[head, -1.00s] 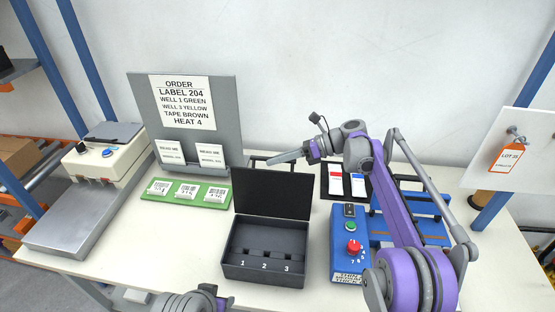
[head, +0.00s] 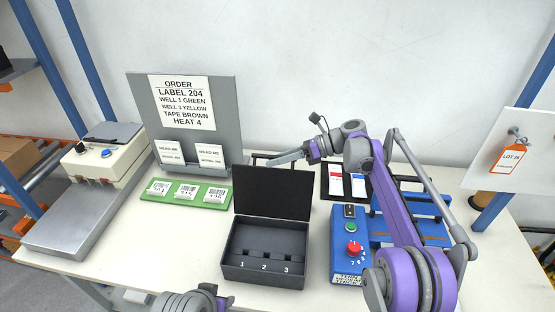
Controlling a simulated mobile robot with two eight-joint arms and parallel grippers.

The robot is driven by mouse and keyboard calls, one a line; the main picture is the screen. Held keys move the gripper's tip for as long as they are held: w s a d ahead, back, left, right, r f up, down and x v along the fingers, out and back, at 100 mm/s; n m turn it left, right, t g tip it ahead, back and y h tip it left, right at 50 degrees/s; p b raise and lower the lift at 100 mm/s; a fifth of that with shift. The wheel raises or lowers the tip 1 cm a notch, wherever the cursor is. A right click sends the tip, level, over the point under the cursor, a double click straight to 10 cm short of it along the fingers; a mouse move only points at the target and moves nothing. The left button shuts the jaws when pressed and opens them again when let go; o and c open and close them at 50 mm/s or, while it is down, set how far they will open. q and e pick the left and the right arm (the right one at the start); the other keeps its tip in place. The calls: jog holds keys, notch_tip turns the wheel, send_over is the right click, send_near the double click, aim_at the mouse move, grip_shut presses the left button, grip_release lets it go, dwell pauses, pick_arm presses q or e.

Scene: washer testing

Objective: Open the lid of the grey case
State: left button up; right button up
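The grey case (head: 263,277) stands on the white table in the middle of the view. Its lid (head: 273,192) stands up at the back, tilted slightly rearward, so the inside with wells marked 1, 2 and 3 shows. My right gripper (head: 285,159) is above and behind the lid's upper edge, reaching in from the right. Its fingers look close together, but the view does not show whether they are shut. My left gripper (head: 212,300) shows only in part at the bottom edge, in front of the case. Its fingertips are not clearly seen.
A blue control box (head: 349,262) with a red knob stands right of the case. A green strip (head: 213,202) with label cards lies to the left. A grey order board (head: 230,120) stands behind. A machine (head: 70,215) is at far left.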

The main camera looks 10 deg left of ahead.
jog(key=v, duration=1.1)
jog(key=shift+s, duration=0.15)
